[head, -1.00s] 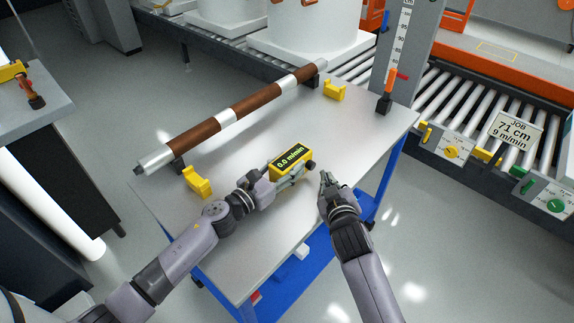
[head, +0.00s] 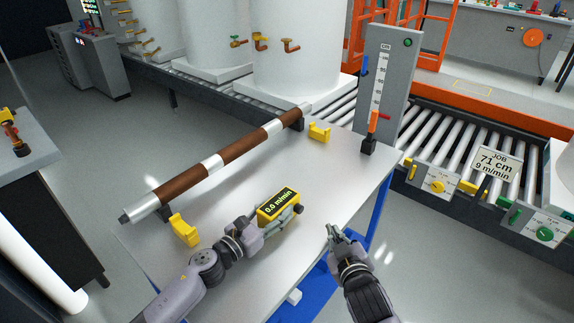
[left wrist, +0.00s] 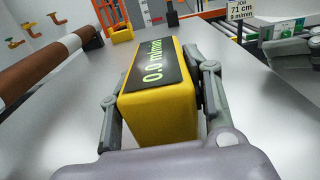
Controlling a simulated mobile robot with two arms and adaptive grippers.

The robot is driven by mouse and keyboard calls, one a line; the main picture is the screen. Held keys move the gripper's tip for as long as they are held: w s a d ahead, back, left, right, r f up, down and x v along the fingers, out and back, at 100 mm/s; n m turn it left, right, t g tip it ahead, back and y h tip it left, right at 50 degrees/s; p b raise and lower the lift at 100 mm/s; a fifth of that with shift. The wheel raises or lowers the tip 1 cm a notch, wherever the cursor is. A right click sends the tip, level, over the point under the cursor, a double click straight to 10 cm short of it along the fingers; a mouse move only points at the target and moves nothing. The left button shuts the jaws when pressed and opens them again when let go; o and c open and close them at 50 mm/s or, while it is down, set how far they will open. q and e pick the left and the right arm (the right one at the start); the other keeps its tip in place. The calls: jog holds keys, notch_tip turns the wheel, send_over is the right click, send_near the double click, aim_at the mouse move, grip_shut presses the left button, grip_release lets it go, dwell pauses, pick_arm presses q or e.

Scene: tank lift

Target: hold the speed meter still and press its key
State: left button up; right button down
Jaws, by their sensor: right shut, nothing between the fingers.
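The speed meter (head: 279,204) is a yellow box with a dark display reading 0.0 m/min, over the middle of the grey table. My left gripper (head: 284,213) is shut on it, with one finger along each side. In the left wrist view the meter (left wrist: 160,100) sits between both fingers. A dark round part (head: 299,209) shows at the meter's right end; I cannot tell if it is the key. My right gripper (head: 334,232) is shut and empty, to the right of the meter and apart from it, near the table's right edge.
A brown and silver roller (head: 238,150) lies along the table's far side, with yellow brackets (head: 184,230) nearby. A grey height scale (head: 385,85) stands behind the table's far right corner. A roller conveyor (head: 460,145) carries a sign (head: 497,162) reading 71 cm, 9 m/min.

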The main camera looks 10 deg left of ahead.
pick_arm(q)
jog(key=o, duration=0.4)
